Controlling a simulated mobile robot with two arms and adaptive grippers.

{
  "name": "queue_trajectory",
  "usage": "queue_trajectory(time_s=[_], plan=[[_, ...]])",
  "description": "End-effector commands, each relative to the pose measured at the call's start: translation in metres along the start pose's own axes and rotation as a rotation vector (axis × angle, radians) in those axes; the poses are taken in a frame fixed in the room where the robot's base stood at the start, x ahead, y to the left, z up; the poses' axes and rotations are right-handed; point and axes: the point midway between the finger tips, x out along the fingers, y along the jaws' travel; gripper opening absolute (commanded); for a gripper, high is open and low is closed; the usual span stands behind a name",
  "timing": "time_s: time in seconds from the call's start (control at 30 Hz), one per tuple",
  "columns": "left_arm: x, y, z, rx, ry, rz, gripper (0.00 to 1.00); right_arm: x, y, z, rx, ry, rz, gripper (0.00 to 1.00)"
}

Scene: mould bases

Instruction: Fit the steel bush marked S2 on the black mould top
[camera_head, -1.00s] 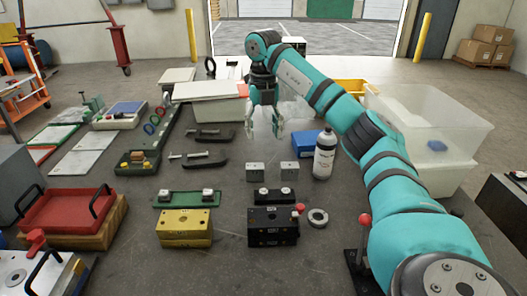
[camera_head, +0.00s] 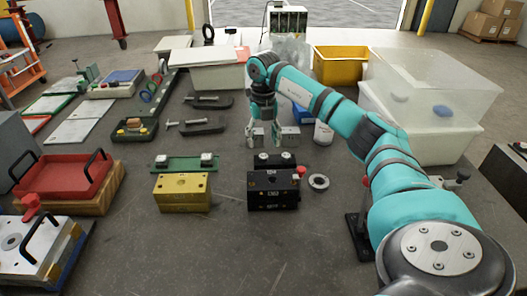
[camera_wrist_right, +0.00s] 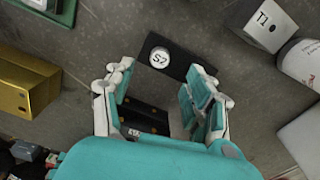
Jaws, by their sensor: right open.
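The steel bush marked S2 (camera_wrist_right: 157,60) is a pale round cap upright on a black strip (camera_wrist_right: 175,64). My right gripper (camera_head: 264,140) is open and empty, pointing down just behind the strip in the head view. In the wrist view, its fingers (camera_wrist_right: 157,92) are spread, with S2 ahead of the gap. My left gripper is out of view.
A yellow mould block (camera_head: 182,192) and a green strip with bushes (camera_head: 184,163) stand to the left. Grey blocks, one marked T1 (camera_wrist_right: 262,22), and a white bottle (camera_head: 323,133) are behind. A steel ring (camera_head: 319,182) lies right of the black block.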

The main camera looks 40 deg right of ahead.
Motion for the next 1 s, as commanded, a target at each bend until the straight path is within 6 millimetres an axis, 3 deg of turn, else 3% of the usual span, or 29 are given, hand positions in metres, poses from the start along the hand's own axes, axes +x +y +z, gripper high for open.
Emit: queue_trajectory(time_s=[0.1,0.3,0.73,1.0], plan=[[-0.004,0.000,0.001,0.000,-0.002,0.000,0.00,0.022,0.000,-0.001,-0.001,0.003,-0.002,0.55],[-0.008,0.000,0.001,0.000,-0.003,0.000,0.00,0.048,0.000,0.000,-0.001,0.001,-0.001,0.55],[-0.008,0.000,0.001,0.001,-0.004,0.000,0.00,0.058,0.000,0.000,-0.001,-0.001,0.000,0.55],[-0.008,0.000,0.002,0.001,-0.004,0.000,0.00,0.058,0.000,0.000,-0.001,-0.001,0.000,0.21]])
